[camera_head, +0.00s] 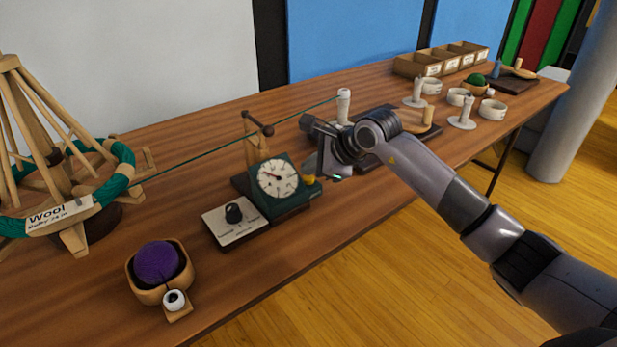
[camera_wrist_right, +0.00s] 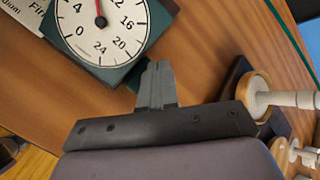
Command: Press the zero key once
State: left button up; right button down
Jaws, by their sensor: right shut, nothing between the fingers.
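A dark green counter box with a round white dial (camera_head: 277,178) stands on the table, left of my right gripper. Its dial (camera_wrist_right: 100,28) also shows in the wrist view, with a red needle and numbers around it. A small yellow part (camera_head: 309,181) on the box's right side may be the zero key; I cannot read a label on it. My right gripper (camera_head: 318,168) is shut and empty, close beside that side of the box. In the wrist view the closed fingers (camera_wrist_right: 157,68) reach the box's edge and hide part of it; contact is unclear. My left gripper is not in view.
A green yarn line (camera_head: 240,137) runs from the wool swift (camera_head: 60,190) past a wooden post to a white peg (camera_head: 344,98). A knob panel (camera_head: 222,231) and a bowl of purple yarn (camera_head: 157,266) stand nearer. Boxes and rings fill the far end.

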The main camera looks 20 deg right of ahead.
aim_at(312, 180)
jog(key=shift+f+b, duration=0.35)
jog(key=shift+f, duration=0.15)
jog(key=shift+r, duration=0.1)
dwell(0.5)
jog(key=shift+r+p, duration=0.55)
jog(key=shift+r, duration=0.3)
jog(key=shift+r, duration=0.1)
jog(key=shift+r+p, duration=1.6)
jog(key=shift+r, duration=0.85)
jog(key=shift+f, duration=0.1)
